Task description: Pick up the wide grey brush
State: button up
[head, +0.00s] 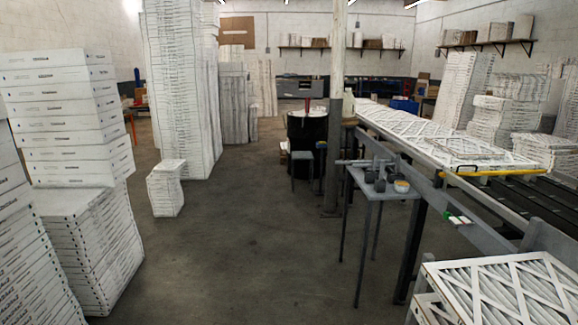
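A small grey table (360,177) stands right of centre, beside the conveyor. Several small items are on its top. A long, flat grey item (352,162) lies at the table's far left edge; it may be the wide grey brush, but it is too small to be sure. Dark grey items (380,185) stand close together near the middle of the top. A round white and orange item (402,186) sits at their right. My gripper is not in view.
A conveyor (480,197) carrying white filters runs along the right, behind the table. Stacked filter boxes (62,130) fill the left. A grey post (335,100) and a black drum (307,132) stand behind the table. The concrete floor (230,240) in the middle is clear.

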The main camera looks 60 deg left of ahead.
aim_at(374, 161)
jog(key=u, duration=1.25)
jog(key=i+j+z, duration=0.1)
jog(key=i+j, duration=0.15)
jog(key=i, duration=0.4)
jog(key=i+j+z, duration=0.1)
jog(key=i+j, duration=0.2)
jog(key=i, duration=0.3)
jog(key=i+j+z, duration=0.1)
jog(key=i+j, duration=0.3)
jog(key=i, duration=0.25)
jog(key=i+j+z, duration=0.1)
jog(key=i+j, duration=0.3)
jog(key=i, duration=0.2)
